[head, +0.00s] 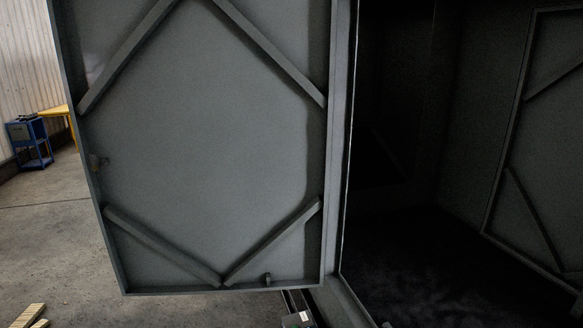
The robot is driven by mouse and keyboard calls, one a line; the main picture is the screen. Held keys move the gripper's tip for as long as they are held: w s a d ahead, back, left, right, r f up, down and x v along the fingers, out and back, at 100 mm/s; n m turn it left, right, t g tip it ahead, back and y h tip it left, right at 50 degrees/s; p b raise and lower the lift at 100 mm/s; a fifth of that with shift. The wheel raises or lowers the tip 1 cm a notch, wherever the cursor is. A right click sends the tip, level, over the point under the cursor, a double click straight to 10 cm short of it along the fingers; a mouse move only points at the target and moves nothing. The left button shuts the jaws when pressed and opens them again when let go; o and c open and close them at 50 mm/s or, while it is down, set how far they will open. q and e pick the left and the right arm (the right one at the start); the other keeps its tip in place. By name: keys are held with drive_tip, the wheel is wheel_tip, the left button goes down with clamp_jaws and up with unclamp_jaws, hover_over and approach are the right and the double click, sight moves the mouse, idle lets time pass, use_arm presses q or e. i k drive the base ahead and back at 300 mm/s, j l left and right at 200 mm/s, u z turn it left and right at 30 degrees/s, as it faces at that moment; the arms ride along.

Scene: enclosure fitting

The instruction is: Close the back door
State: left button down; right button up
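A large grey metal door (205,150) fills the left and middle of the head view. Its inner face, with diagonal braces, is toward me. It stands open, swung out to the left of the enclosure's frame (340,190). To the right, the enclosure's dark opening (430,230) is uncovered.
A braced panel (550,150) stands at the right, beyond the dark interior. A dark piece with a light block (298,318) shows below the door; I cannot tell what it is. A blue cart (30,140) and wooden slats (28,316) are at the left. The concrete floor (45,235) is open there.

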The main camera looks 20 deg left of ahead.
sight(210, 121)
drive_tip(key=u, duration=1.5)
drive_tip(key=i+j+u, duration=0.55)
drive_tip(key=i+u, duration=0.2)
drive_tip(key=i+j+u, duration=0.15)
drive_tip(key=i+u, duration=0.2)
drive_tip(key=i+z, duration=0.15)
drive_tip(key=i, duration=0.4)
drive_tip(key=i+z, duration=0.15)
drive_tip(key=i, duration=0.35)
drive_tip(key=i+j+z, duration=0.15)
drive_tip(key=i, duration=0.4)
drive_tip(key=i+j+z, duration=0.2)
drive_tip(key=i, duration=0.3)
drive_tip(key=i+j+z, duration=0.15)
drive_tip(key=i, duration=0.4)
drive_tip(key=i+l, duration=0.1)
drive_tip(key=i, duration=0.65)
drive_tip(key=i+l, duration=0.1)
drive_tip(key=i, duration=0.7)
drive_tip(key=i+z, duration=0.15)
drive_tip(key=z, duration=0.25)
drive_tip(key=i+j+z, duration=0.1)
drive_tip(key=z, duration=0.3)
drive_tip(key=i+j+z, duration=0.2)
drive_tip(key=z, duration=0.25)
drive_tip(key=i+j+z, duration=0.15)
drive_tip(key=z, duration=3.1)
